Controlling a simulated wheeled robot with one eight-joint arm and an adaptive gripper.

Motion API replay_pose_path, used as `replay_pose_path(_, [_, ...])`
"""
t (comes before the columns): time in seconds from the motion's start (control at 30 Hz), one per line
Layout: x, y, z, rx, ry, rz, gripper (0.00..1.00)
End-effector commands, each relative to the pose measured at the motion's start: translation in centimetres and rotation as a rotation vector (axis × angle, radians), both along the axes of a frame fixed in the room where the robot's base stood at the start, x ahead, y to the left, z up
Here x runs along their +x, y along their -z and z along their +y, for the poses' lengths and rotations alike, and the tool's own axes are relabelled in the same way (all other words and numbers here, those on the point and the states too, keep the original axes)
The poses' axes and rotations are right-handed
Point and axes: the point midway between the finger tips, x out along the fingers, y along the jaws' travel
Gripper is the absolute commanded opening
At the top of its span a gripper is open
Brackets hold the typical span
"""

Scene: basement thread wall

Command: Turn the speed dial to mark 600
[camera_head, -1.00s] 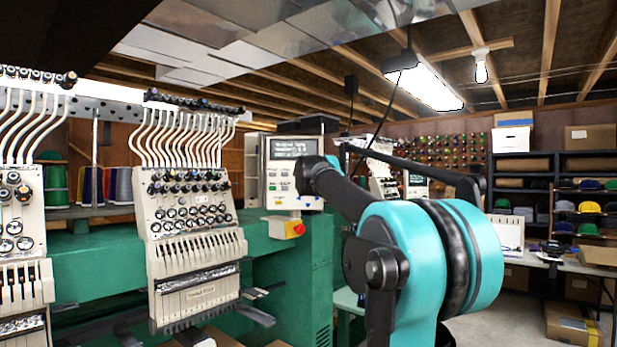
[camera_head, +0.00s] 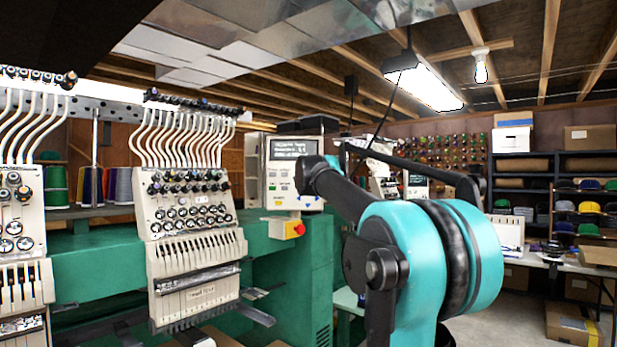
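The light-coloured control panel (camera_head: 278,195) of the green embroidery machine stands near the centre, with a dark screen (camera_head: 293,149) showing lines of text too small to read. My gripper's fingers do not show; the arm hides whatever is behind this link.
A red button on a yellow box (camera_head: 294,229) sits just below the panel. The embroidery head (camera_head: 190,235) with tubes and knobs is to the left. A shelf of caps (camera_head: 583,210) and a table stand at the right.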

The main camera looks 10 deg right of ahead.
Motion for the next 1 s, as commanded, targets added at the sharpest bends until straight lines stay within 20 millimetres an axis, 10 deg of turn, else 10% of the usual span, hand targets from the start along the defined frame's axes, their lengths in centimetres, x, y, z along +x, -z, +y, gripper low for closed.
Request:
replay_pose_path(0.57, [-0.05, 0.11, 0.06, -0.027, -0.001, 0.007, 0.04])
replay_pose_path(0.6, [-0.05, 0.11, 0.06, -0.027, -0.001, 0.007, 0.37])
replay_pose_path(0.7, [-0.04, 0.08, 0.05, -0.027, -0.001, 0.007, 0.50])
replay_pose_path(1.0, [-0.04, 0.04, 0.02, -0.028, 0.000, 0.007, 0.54])
